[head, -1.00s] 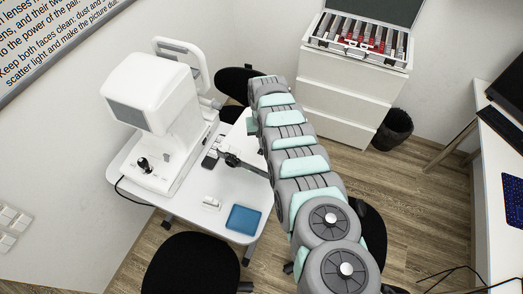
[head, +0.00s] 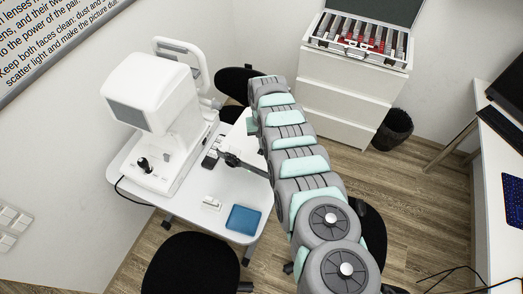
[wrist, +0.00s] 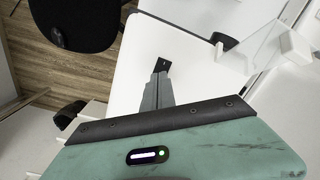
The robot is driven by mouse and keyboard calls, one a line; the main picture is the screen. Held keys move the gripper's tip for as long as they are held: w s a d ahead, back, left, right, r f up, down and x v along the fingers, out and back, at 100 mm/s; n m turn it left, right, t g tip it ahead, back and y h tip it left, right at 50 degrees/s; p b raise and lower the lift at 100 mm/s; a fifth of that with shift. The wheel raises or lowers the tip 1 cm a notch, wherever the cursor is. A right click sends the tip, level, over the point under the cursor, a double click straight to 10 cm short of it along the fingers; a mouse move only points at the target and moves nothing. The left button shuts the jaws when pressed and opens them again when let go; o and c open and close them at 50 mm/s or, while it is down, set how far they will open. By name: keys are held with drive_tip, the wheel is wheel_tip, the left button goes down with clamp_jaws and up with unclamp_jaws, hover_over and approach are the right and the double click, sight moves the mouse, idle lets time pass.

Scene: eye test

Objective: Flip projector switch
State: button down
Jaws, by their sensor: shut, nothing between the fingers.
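My gripper (head: 224,156) reaches over the white table (head: 228,186) beside the white eye-test machine (head: 160,115). Its fingers are together with nothing held, and their dark tips show in the wrist view (wrist: 162,66). A small dark object (head: 210,161) lies on the table close to the fingertips; I cannot tell whether they touch it. A small white piece with a switch-like look (head: 211,203) lies on the table in front of the gripper. White wall switches (head: 12,220) are at the far left. I cannot tell which one is the projector switch.
A blue square pad (head: 243,219) lies near the table's front corner. Black stools (head: 190,264) stand around the table. A white drawer cabinet (head: 345,92) carries an open lens case (head: 360,40). A dark bin (head: 393,130) stands beside it. A desk (head: 497,185) is at the right.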

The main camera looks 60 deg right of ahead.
drive_tip(key=shift+f+b, duration=0.8)
drive_tip(key=shift+f, duration=0.15)
drive_tip(key=shift+r, duration=0.1)
idle(0.4)
wheel_tip(320, 180, up, 7)
drive_tip(key=p, duration=0.7)
idle(0.5)
